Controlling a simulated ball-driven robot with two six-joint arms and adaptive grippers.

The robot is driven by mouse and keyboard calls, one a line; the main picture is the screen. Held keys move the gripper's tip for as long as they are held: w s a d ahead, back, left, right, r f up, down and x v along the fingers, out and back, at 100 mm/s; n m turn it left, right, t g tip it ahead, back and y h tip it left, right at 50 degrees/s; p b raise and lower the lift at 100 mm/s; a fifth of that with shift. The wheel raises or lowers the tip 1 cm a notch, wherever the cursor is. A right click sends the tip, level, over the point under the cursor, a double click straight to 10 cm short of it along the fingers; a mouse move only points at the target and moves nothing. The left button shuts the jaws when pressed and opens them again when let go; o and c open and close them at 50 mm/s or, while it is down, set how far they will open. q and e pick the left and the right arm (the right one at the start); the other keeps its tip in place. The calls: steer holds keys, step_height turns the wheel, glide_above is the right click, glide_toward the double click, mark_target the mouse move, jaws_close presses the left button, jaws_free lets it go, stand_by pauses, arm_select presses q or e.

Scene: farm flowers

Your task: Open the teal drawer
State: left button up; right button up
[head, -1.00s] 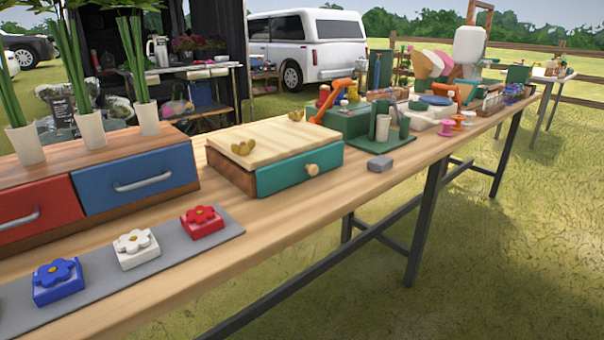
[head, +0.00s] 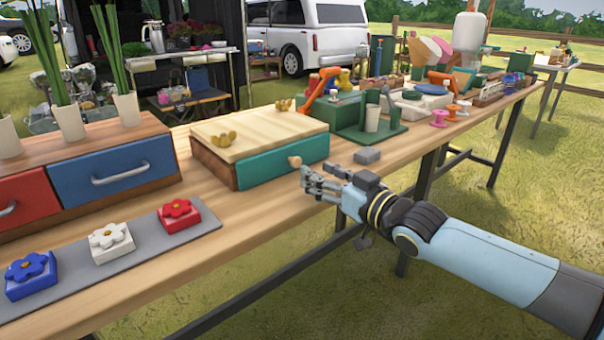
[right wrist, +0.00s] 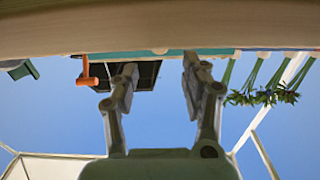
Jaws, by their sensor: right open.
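The teal drawer (head: 280,162) is in a wooden box with a pale top (head: 245,130) on the table, and its front sits flush, shut. Its round wooden knob (head: 295,161) is on the front. My right gripper (head: 312,183) is open and empty, just in front of and below the knob in the picture, apart from it. In the upside-down right wrist view, the teal front (right wrist: 205,52) and the knob (right wrist: 160,50) show beyond and between the two open fingers (right wrist: 158,75). My left gripper is not in view.
A grey block (head: 367,155) lies on the table right of the box. A blue drawer (head: 115,174) and a red drawer (head: 25,197) are at the left. Flower blocks stand on a grey mat (head: 140,240). Air in front of the table edge is free.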

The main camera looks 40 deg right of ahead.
mark_target(298, 163)
steer(key=shift+w+a+f, duration=0.1)
steer(key=shift+w, duration=1.65)
steer(key=shift+w+a+p, duration=0.1)
steer(key=shift+w+p, duration=0.65)
steer(key=shift+w, duration=0.2)
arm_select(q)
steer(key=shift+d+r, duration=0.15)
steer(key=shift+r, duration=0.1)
arm_select(e)
steer(key=shift+w, duration=0.35)
jaws_close()
